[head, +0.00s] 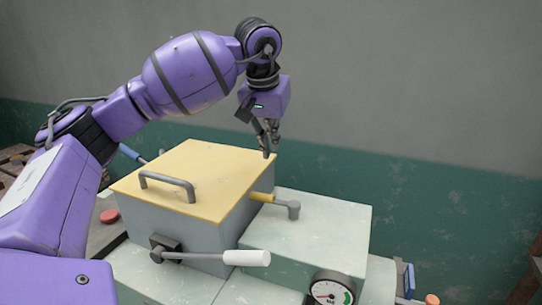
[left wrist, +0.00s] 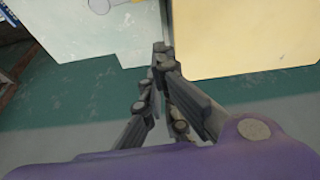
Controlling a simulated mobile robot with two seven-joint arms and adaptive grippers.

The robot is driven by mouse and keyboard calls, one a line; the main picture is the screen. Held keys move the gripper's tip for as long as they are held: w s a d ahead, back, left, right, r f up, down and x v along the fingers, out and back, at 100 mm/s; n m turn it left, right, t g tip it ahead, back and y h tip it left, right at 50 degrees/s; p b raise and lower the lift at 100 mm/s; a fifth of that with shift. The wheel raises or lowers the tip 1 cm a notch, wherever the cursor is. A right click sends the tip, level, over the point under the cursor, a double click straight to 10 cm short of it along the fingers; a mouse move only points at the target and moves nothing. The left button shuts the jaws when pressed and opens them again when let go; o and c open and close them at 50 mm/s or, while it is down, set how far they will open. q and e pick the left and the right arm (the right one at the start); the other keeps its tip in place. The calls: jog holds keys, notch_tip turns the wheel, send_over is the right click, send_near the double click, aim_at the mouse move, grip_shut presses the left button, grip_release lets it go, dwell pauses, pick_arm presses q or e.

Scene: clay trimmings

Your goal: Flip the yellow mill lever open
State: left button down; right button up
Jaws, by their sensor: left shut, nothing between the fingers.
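The yellow lever (head: 262,197) sticks out low along the right side of the grey box with the yellow lid. Its grey end (head: 291,208) rests over the pale green block. The box hides part of the lever's far side. My left gripper (head: 267,150) is shut and empty, pointing down near the back right corner of the lid, above and behind the lever and apart from it. In the left wrist view its closed fingertips (left wrist: 161,50) lie beside the lid's edge. A small grey part at the top edge there may be the lever's end. My right gripper is not in view.
The yellow lid (head: 215,165) carries a grey handle (head: 168,183). A white-handled lever (head: 246,258) is on the box front, and a blue-handled one (head: 130,152) is at the left. A dial gauge (head: 332,291) sits lower right. The pale green block top (head: 335,222) is clear.

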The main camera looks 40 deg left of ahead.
aim_at(272, 200)
pick_arm(q)
jog(key=x, duration=0.9)
jog(key=shift+p, duration=0.3)
jog(key=s, duration=0.1)
jog(key=s+p, duration=0.1)
jog(key=s, duration=0.1)
jog(key=shift+d, duration=0.4)
jog(key=shift+s+d+f, duration=0.1)
jog(key=shift+s, duration=0.25)
jog(key=shift+f, duration=0.2)
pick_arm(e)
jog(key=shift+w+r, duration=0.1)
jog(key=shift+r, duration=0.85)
pick_arm(q)
jog(key=shift+s, duration=0.6)
